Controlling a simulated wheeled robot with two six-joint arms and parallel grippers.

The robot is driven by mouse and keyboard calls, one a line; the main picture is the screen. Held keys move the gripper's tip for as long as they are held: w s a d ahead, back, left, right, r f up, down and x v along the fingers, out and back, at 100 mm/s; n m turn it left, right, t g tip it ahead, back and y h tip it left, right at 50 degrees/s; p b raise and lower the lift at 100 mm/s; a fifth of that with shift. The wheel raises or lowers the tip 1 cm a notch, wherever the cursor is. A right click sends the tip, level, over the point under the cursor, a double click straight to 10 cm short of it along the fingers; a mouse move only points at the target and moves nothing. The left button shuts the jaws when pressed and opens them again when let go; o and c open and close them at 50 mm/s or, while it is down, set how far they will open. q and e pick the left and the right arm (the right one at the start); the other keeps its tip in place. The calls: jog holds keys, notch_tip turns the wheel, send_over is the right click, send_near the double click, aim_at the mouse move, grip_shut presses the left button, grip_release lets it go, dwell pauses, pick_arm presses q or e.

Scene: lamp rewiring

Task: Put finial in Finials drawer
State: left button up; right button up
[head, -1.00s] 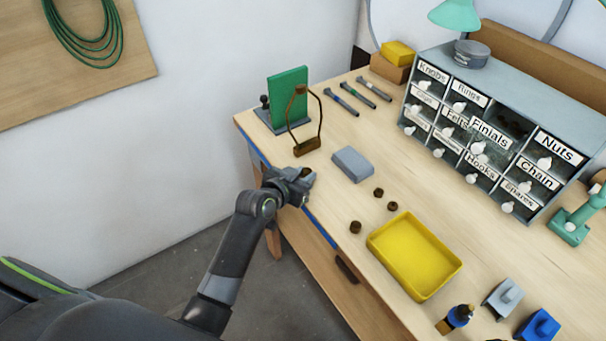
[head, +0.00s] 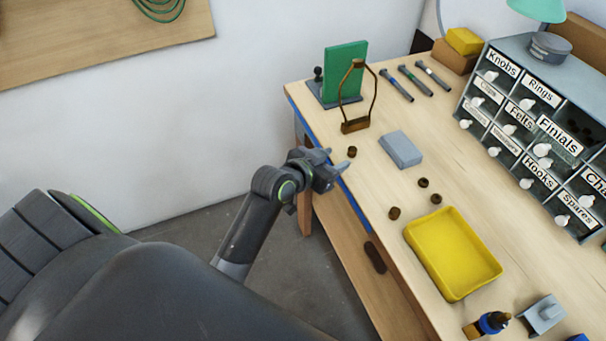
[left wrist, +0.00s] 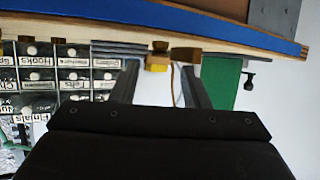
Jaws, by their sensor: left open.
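A small dark brown finial-like piece (head: 352,151) stands on the table near the front edge, below the brown wire frame. My left gripper (head: 337,163) is open and empty just off the table edge, its fingers pointing toward that piece but apart from it. In the left wrist view, which is upside down, the piece (left wrist: 160,45) shows between the open fingers (left wrist: 160,85). The Finials drawer (head: 558,136) in the grey cabinet is pulled out, with dark space showing behind its label. My right gripper is out of view.
Several similar brown pieces (head: 424,183) lie nearer the yellow tray (head: 452,290). A grey block (head: 400,149), the brown wire frame (head: 355,126) and a green panel (head: 345,70) stand close by. The table between the grey block and the cabinet is clear.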

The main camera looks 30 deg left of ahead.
pick_arm(q)
jog(key=b+v, duration=0.1)
jog(key=v, duration=1)
jog(key=shift+w, duration=0.1)
jog(key=s+a+f+n+g+y, duration=0.1)
jog(key=s+a+f+g, duration=0.1)
jog(key=f, duration=0.9)
jog(key=s+a+f+n+g+y, duration=0.1)
jog(key=a+f+g, duration=0.15)
jog(key=f, duration=0.75)
jog(key=s+a+f+n+g+y, duration=0.1)
jog(key=s+a+f+y, duration=0.15)
jog(key=f, duration=0.85)
jog(key=s+a+f+g, duration=0.1)
jog(key=s+f+g, duration=0.4)
jog(key=s+f, duration=1.3)
jog(key=shift+s+a+f+n, duration=0.25)
jog(key=shift+s+a+n, duration=0.15)
jog(key=shift+s, duration=0.6)
jog(key=shift+o, duration=0.4)
jog(key=s+f+g, duration=0.1)
jog(key=s+f, duration=0.2)
jog(key=s, duration=0.7)
jog(key=shift+s+d+f, duration=0.2)
jog(key=shift+d, duration=0.1)
